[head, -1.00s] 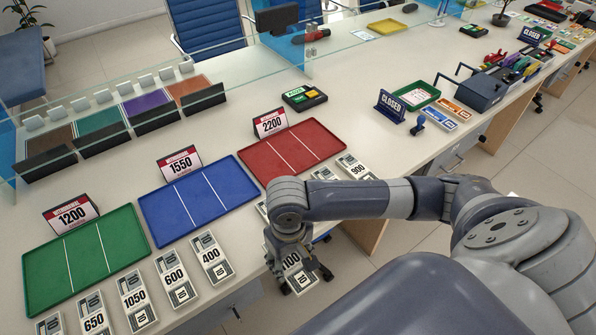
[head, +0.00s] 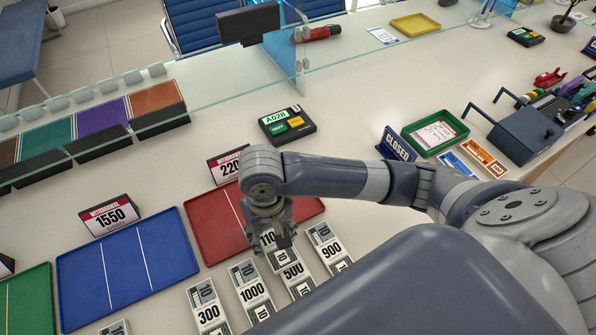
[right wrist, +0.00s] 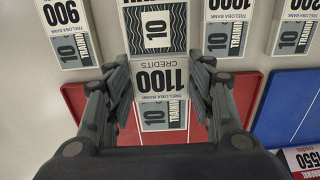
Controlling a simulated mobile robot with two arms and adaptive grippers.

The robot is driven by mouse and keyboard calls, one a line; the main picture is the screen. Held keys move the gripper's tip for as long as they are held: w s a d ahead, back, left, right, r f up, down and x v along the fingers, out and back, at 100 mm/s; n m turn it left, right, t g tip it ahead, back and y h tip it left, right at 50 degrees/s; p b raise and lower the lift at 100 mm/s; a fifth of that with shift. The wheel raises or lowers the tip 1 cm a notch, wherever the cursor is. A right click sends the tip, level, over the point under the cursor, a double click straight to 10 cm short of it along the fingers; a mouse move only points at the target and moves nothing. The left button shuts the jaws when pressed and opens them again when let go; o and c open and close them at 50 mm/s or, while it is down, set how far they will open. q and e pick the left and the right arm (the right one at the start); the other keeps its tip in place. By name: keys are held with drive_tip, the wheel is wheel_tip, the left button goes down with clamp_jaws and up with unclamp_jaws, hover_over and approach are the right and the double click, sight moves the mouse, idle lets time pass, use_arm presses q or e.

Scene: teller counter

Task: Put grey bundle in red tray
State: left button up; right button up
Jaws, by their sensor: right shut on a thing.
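The grey bundle (head: 268,241), banded 1100, is in my right gripper (head: 268,228). In the right wrist view the bundle (right wrist: 158,82) sits between both fingers, which are shut on its sides. The red tray (head: 207,228) has white dividing lines and a 2200 sign behind it. My right gripper and bundle are over the tray's near edge in the head view; part of the tray is hidden behind my arm. In the right wrist view the red tray (right wrist: 75,104) shows beyond the bundle. My left gripper is not in view.
Several other bundles lie in a row nearer me, including 300 (head: 208,309), 1000 (head: 252,290), 500 (head: 293,273) and 900 (head: 327,247). A blue tray (head: 125,262) and a green tray (head: 28,300) lie to the left. A queue display (head: 287,124) stands behind the red tray.

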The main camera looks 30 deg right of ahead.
drive_tip(key=w+d, duration=0.3)
drive_tip(key=w+d+p, duration=0.1)
drive_tip(key=w+d, duration=0.2)
drive_tip(key=w, duration=0.1)
drive_tip(key=w+d+f, duration=0.1)
drive_tip(key=w+d, duration=0.2)
drive_tip(key=w, duration=0.1)
drive_tip(key=shift+w+d, duration=0.1)
drive_tip(key=shift+d, duration=0.3)
drive_tip(key=shift+w+d+p, duration=0.3)
drive_tip(key=shift+w+d, duration=0.05)
drive_tip(key=shift+w, duration=0.05)
wheel_tip(320, 180, down, 3)
drive_tip(key=shift+w+d+f+p, duration=0.1)
drive_tip(key=shift+f+p, duration=0.05)
drive_tip(key=shift+p, duration=0.15)
drive_tip(key=shift+f, duration=0.2)
drive_tip(key=shift+f, duration=0.15)
drive_tip(key=o, duration=1.1)
wheel_tip(320, 180, up, 12)
drive_tip(key=shift+r, duration=0.2)
